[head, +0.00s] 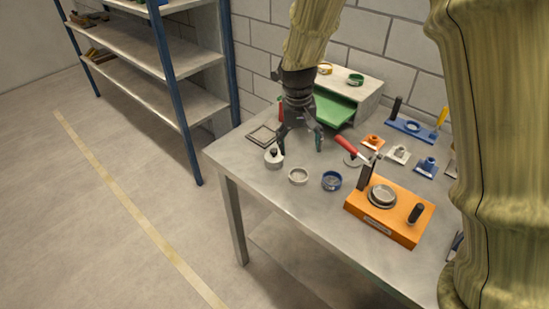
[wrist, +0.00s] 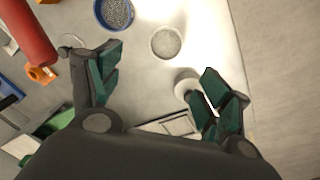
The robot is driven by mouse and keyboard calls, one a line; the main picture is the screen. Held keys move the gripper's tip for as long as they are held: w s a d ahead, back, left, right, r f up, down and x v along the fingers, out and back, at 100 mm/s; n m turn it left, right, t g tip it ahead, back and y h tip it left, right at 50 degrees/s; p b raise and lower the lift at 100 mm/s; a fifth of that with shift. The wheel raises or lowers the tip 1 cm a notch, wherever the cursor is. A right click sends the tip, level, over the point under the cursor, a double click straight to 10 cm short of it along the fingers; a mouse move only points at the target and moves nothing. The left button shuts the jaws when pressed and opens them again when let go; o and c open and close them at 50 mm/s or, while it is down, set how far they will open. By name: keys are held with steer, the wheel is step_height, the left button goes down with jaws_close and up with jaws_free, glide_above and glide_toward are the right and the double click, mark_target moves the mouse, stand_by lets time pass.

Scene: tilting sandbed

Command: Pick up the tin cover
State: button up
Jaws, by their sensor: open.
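What looks like the tin cover is a pale round piece (head: 273,161) with a dark knob-like top, at the table's left edge in the head view. In the wrist view this pale piece (wrist: 185,82) is partly hidden behind my right-hand finger. My gripper (head: 301,142) points down over the table, fingers spread and empty; it also shows in the wrist view (wrist: 163,70). One finger is close to the pale piece; I cannot tell whether they touch. A pale round tin (head: 298,177) and a blue round tin (head: 332,181) stand nearby, each with grey contents.
An orange device (head: 393,227) with a round dish stands at the right front, beside a red-handled tool (head: 352,147). A flat square frame (head: 263,135) lies behind the pale piece. A grey box (head: 366,100) with a green slope stands at the back. Small orange, white and blue pieces lie right.

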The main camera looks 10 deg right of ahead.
steer(key=n, duration=0.5)
steer(key=n+t+h+b, duration=0.15)
steer(key=n+t, duration=0.25)
steer(key=n, duration=2.3)
glide_toward(273, 153)
steer(key=w+f, duration=0.1)
steer(key=shift+x, duration=2.85)
steer(key=shift+w+d+f+p, duration=0.1)
steer(key=shift+d+f+p, duration=0.2)
steer(key=shift+f, duration=0.25)
steer(key=shift+p+x, duration=0.3)
steer(key=shift+x, duration=1.7)
steer(key=shift+a+f, duration=0.1)
steer(key=c, duration=1)
